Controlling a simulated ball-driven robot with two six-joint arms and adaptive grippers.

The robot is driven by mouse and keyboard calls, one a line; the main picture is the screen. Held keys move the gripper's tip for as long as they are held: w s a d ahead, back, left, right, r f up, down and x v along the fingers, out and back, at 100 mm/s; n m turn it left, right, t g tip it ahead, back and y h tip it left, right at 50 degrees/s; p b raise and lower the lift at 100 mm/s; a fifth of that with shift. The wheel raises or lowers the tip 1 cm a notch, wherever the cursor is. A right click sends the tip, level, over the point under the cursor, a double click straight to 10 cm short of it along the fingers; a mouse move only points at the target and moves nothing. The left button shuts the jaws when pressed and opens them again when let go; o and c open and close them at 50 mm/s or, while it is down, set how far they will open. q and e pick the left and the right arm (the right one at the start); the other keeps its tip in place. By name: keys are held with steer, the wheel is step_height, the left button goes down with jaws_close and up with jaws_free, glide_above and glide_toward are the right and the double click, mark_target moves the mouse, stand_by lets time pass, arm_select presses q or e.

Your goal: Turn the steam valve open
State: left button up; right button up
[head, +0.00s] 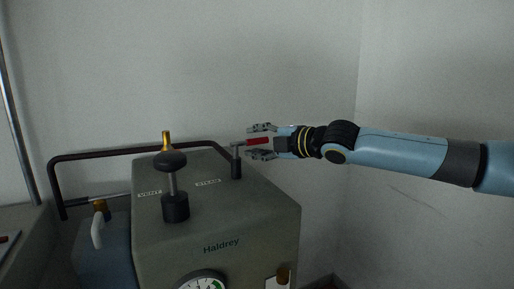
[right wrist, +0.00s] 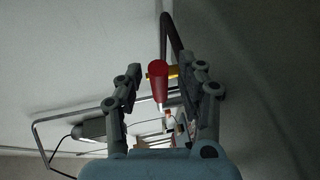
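The steam valve is a dark post (head: 236,166) beside the STEAM label on the grey-green Haldrey machine (head: 245,205). Its lever ends in a red handle (head: 257,141) that points right, toward my right arm. My right gripper (head: 262,141) is open, with one finger above the red handle and one below it in the head view. In the right wrist view the red handle (right wrist: 159,82) lies between the two spread fingers, with a gap visible on each side. My left gripper is in neither view.
A black knob (head: 171,160) on a post stands by the VENT label. A dark rail (head: 110,155) runs behind the machine. A gauge (head: 204,283) sits on its front. A blue part with a pale handle (head: 97,232) is at the left. Bare wall lies behind my right arm.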

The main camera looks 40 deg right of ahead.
jaws_close()
steer(key=shift+r, duration=0.1)
stand_by(0.5)
